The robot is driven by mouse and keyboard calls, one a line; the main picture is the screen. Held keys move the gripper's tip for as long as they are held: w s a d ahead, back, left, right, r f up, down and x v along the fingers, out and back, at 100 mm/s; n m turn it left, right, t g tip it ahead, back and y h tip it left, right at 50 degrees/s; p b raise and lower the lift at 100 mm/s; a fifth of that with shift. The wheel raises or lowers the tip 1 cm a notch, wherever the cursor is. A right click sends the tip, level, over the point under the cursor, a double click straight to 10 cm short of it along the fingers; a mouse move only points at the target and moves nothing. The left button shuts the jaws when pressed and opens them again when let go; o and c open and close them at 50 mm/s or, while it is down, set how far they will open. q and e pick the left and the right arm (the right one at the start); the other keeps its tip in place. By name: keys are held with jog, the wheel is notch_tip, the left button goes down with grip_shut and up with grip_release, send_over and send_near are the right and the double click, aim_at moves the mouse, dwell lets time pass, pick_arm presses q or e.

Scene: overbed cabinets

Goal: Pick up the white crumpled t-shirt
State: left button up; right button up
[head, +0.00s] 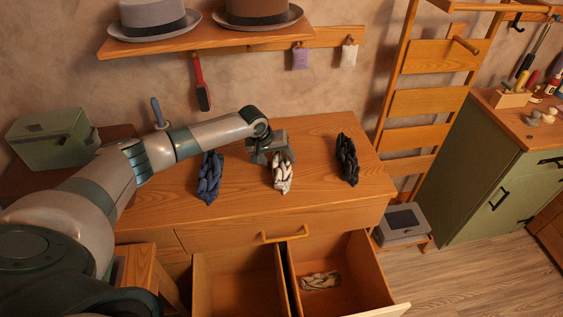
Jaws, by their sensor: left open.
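The white crumpled t-shirt (282,178) lies on the wooden dresser top (320,130), in the middle of a row of three crumpled garments. My left gripper (276,160) is over its far end, pointing down, and is open. The fingers partly hide the top of the shirt, and I cannot tell whether they touch it. My right gripper is not in view.
A blue garment (209,178) lies left and a black one (347,159) right on the dresser. Two drawers stand open below; the right one holds a pale garment (320,281). A shelf (200,38) with hats hangs above. A green box (52,138) sits left.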

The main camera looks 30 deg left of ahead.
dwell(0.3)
pick_arm(q)
jog(key=c, duration=0.9)
jog(key=shift+r, duration=0.1)
